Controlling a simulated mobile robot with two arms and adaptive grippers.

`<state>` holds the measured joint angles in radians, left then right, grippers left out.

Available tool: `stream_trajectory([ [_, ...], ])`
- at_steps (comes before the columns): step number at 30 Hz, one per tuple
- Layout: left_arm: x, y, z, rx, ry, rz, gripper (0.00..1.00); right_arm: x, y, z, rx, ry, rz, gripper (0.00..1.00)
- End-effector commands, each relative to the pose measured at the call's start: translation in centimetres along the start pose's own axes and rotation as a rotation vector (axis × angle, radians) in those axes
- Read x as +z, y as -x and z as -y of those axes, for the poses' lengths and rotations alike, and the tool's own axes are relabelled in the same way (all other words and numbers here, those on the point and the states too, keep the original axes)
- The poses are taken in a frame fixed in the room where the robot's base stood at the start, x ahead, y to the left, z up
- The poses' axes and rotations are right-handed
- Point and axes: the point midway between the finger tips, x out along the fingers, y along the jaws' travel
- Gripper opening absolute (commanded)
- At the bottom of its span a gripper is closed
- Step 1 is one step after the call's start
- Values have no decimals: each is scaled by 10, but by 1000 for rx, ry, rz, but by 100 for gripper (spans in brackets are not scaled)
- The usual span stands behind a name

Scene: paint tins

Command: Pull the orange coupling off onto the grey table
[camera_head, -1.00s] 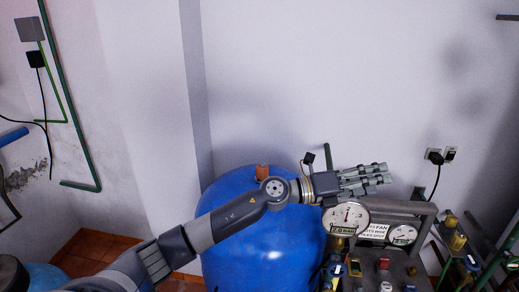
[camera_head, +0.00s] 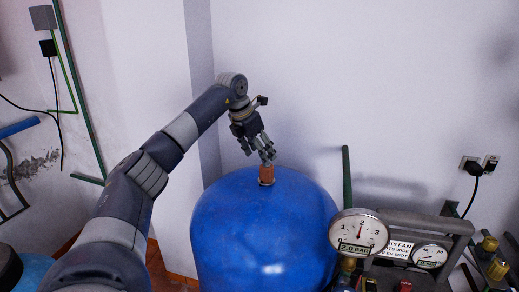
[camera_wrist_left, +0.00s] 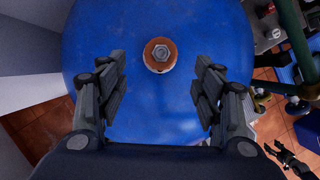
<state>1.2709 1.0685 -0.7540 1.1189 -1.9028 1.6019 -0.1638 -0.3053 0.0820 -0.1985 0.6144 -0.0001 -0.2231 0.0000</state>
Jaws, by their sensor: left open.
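The orange coupling (camera_head: 267,175) stands upright on top of the big blue tank (camera_head: 262,225). In the left wrist view the coupling (camera_wrist_left: 160,55) shows from above as an orange ring with a grey hexagonal centre. My left gripper (camera_head: 264,153) points down just above the coupling in the head view. In the left wrist view its fingers (camera_wrist_left: 158,95) are spread wide, with nothing between them, and the coupling lies ahead of the gap. A dark gripper, probably my right one (camera_wrist_left: 290,160), shows at the lower right of the wrist view. The grey table cannot be made out.
A round gauge (camera_head: 359,234) and a smaller gauge (camera_head: 430,256) stand on a grey frame right of the tank. A green pipe (camera_head: 347,185) rises behind them. The white wall is close behind the tank.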

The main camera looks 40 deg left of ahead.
Motion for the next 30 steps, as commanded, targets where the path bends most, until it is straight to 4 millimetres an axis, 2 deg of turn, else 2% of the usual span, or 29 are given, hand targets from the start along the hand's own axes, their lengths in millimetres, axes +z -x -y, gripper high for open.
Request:
stream_trajectory([
  [6,0,-40,1,-2,1,-4,61,-5,11,0,0,0,-8,57],
  [13,1,-74,2,-4,0,-1,61,-11,18,-1,1,1,-18,57],
  [18,0,-86,1,-2,-1,0,61,-12,20,-1,1,1,-18,57],
  [27,0,-88,1,-2,-1,1,61,-12,19,0,-1,2,-17,57],
  [30,0,-88,1,-2,-1,1,38,-11,19,1,-2,1,-17,57],
])
